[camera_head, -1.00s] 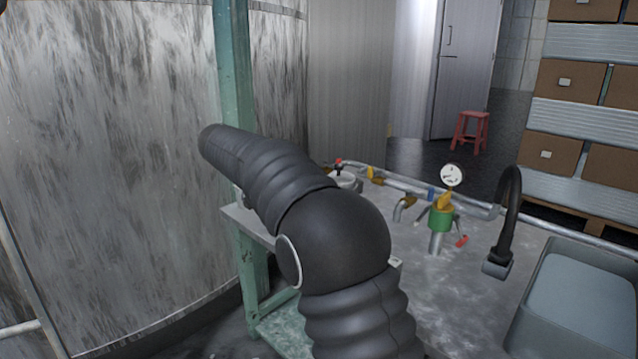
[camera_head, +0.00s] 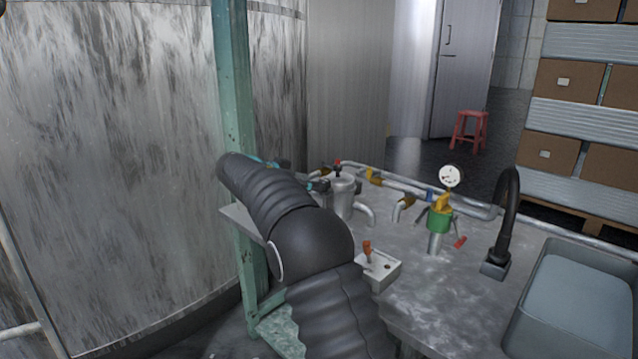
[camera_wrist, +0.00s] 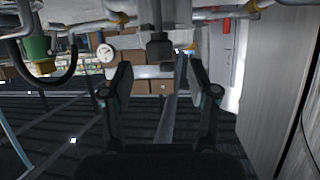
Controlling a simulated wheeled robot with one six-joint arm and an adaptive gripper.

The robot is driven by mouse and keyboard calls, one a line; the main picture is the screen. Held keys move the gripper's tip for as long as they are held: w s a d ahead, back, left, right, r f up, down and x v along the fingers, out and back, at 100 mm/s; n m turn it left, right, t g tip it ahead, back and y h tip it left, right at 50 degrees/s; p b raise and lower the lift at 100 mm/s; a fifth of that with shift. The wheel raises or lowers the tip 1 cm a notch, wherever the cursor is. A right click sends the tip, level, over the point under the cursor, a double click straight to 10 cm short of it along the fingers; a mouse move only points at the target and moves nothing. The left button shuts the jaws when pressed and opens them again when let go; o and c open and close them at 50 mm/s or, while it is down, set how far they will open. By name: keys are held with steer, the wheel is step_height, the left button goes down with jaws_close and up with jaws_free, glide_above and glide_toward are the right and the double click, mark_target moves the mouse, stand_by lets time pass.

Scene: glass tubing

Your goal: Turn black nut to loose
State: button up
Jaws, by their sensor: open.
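In the wrist view my gripper (camera_wrist: 159,74) is open, with its two dark fingers spread and nothing between them. A dark blocky fitting (camera_wrist: 159,48), which looks like the black nut, hangs from the pipework just beyond the fingertips, roughly centred between them. I see no contact with it. In the head view my arm hides most of the gripper. A metal vessel (camera_head: 343,195) with a red-topped valve stands beyond the arm, and dark parts show at its left side; I cannot tell there which is nut and which is gripper.
A pipe run with a round gauge (camera_head: 449,176) and a green fitting (camera_head: 440,217) lies right of the vessel. A white box (camera_head: 382,272) with an orange lever sits close to my arm. A black faucet (camera_head: 507,215) and a sink (camera_head: 575,300) are at the right. A green post (camera_head: 232,90) stands left.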

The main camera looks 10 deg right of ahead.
mark_target(324, 185)
steer(key=shift+x, duration=2.25)
jaws_close()
